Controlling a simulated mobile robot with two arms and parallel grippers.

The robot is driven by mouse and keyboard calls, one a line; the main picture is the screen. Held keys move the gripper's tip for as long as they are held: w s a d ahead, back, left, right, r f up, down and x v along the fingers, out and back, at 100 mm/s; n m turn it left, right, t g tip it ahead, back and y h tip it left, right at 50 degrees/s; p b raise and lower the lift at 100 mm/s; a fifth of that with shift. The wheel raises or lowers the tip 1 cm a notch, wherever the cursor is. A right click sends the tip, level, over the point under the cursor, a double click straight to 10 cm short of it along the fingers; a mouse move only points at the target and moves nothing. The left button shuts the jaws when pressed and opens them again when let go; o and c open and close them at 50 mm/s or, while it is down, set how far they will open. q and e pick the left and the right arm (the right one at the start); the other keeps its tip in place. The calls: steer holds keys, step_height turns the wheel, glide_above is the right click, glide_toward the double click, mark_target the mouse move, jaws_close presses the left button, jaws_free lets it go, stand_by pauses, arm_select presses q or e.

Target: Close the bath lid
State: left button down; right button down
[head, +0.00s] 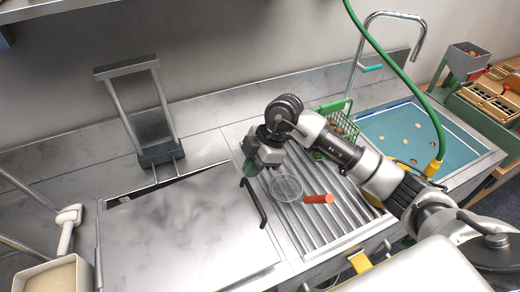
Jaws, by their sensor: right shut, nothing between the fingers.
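The bath lid (180,235) is a broad flat metal plate at the lower left of the head view. It appears to lie level with the counter, with a narrow dark gap along its back edge. Its black bar handle (256,207) runs along the right side. My right gripper (250,168) is shut and empty, just above the back end of the handle. I cannot tell whether it touches the handle. My left gripper is not in view.
A wire skimmer with an orange handle (318,199) lies on the ribbed drainboard (300,226). A green basket (319,141) stands behind it. A blue basin (385,125) with chestnuts, a tap (420,45) and a green hose (405,80) are at right. A metal frame (125,68) stands behind the lid.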

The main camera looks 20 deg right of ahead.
mark_target(252, 190)
steer(key=f, duration=0.1)
steer(key=f+p, duration=0.1)
steer(key=f, duration=0.3)
steer(key=shift+a+f, duration=0.15)
steer(key=shift+a, duration=0.15)
steer(key=shift+d+f, duration=0.25)
steer(key=shift+f, duration=0.35)
steer(key=shift+w, duration=0.1)
